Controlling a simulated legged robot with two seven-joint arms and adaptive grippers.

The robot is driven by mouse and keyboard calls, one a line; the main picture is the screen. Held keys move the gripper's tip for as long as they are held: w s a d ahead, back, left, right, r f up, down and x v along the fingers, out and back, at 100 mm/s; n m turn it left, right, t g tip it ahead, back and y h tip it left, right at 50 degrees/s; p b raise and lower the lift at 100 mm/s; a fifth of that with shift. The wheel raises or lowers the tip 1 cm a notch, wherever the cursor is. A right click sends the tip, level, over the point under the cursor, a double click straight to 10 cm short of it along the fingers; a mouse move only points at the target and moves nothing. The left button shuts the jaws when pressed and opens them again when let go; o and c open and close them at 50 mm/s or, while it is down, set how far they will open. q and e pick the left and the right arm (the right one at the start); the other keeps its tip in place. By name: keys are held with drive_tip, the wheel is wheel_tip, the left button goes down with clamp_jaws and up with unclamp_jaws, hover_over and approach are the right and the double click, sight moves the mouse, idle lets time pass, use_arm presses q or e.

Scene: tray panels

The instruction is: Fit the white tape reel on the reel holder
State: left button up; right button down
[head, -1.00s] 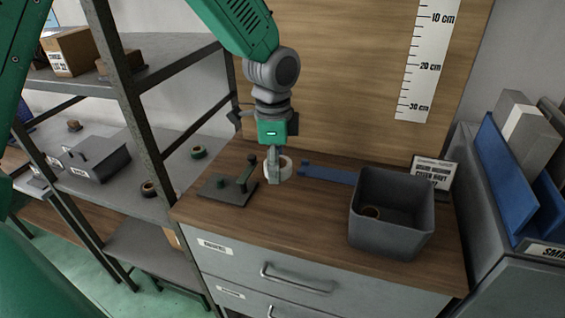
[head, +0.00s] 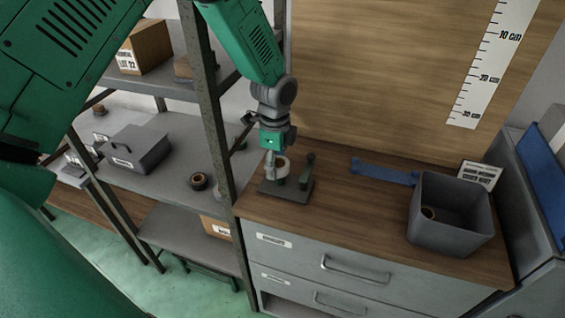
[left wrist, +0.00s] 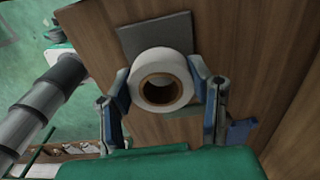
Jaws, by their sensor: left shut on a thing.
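The white tape reel (head: 284,166) is held in my left gripper (head: 274,170), over the left part of the reel holder (head: 299,194). The holder has a dark base plate and an upright post at the right that stays in sight. In the left wrist view the white reel (left wrist: 178,65) sits between the two fingers of my left gripper (left wrist: 162,92), its brown core facing the camera. A corner of the holder's grey plate (left wrist: 155,33) shows behind it. Whether the reel is around a peg or only above the plate is hidden. My right gripper is out of view.
A dark shelf post (head: 215,120) stands close at the left of my gripper.

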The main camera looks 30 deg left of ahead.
sight(279, 174)
use_arm(q)
drive_tip(key=shift+a+f+b, duration=0.25)
drive_tip(key=shift+f+b, duration=0.15)
drive_tip(key=shift+f, duration=0.5)
drive_tip(key=shift+f+b, duration=0.35)
drive_tip(key=shift+d+f+b, duration=0.15)
drive_tip(key=shift+f+b, duration=0.15)
drive_tip(key=shift+f, duration=0.05)
drive_tip(key=shift+c, duration=0.6)
drive_tip(key=shift+d+f, duration=0.15)
drive_tip(key=shift+d, duration=0.3)
drive_tip(key=shift+w+d, duration=0.1)
drive_tip(key=shift+d, duration=0.15)
drive_tip(key=shift+a, duration=0.6)
drive_tip(key=shift+d, duration=0.65)
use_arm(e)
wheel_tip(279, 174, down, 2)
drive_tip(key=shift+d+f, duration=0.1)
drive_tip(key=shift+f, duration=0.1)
use_arm(q)
drive_tip(key=shift+a, duration=0.3)
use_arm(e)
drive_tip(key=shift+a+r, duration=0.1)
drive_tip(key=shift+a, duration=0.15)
